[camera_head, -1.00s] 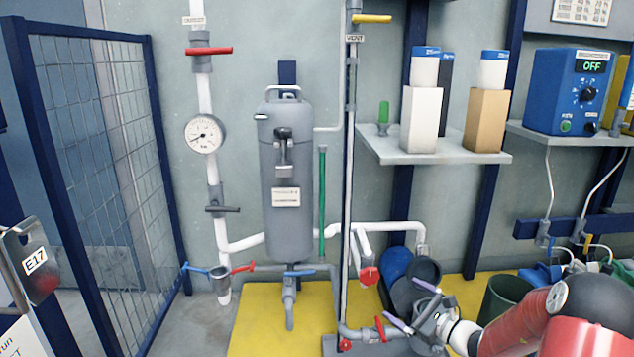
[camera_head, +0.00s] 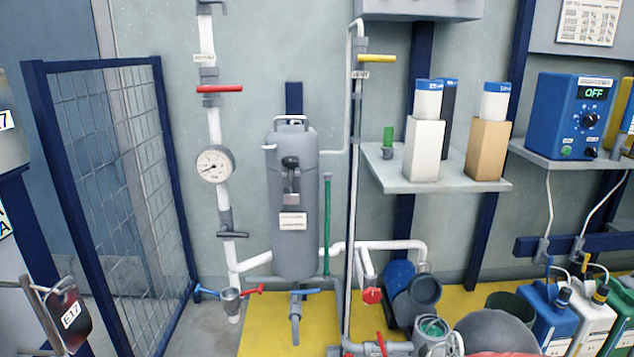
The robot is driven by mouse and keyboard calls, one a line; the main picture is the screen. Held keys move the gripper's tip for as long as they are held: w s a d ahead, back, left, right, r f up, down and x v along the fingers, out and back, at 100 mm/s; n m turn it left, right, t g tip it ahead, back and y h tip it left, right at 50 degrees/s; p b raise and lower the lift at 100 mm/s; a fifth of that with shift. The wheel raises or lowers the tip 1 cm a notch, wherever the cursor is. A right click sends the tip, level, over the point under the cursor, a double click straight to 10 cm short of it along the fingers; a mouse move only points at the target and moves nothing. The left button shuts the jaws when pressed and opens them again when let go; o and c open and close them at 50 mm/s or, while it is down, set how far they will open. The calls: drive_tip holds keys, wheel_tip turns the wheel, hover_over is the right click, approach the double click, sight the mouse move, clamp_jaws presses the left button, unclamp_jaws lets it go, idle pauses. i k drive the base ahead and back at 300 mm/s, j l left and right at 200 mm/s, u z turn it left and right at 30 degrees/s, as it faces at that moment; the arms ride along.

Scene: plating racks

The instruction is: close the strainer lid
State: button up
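The strainer (camera_head: 432,328) is at the bottom right of the head view, with its round mouth open and something green inside. A dark grey round lid (camera_head: 425,290) stands tilted up behind the mouth, so the strainer is open. My gripper (camera_head: 438,347) is at the bottom edge, just in front of the strainer. Only a grey part of it shows beside a white joint; its fingertips cannot be made out. I cannot tell whether it touches the strainer.
A blue round object (camera_head: 398,274) is behind the lid. A dark green bin (camera_head: 511,306) and several bottles (camera_head: 594,318) stand to the right. A shelf with boxes (camera_head: 440,178) is above.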

sight(425, 291)
drive_tip(key=i+l+z, duration=0.45)
drive_tip(key=i+l, duration=0.5)
drive_tip(key=l, duration=0.1)
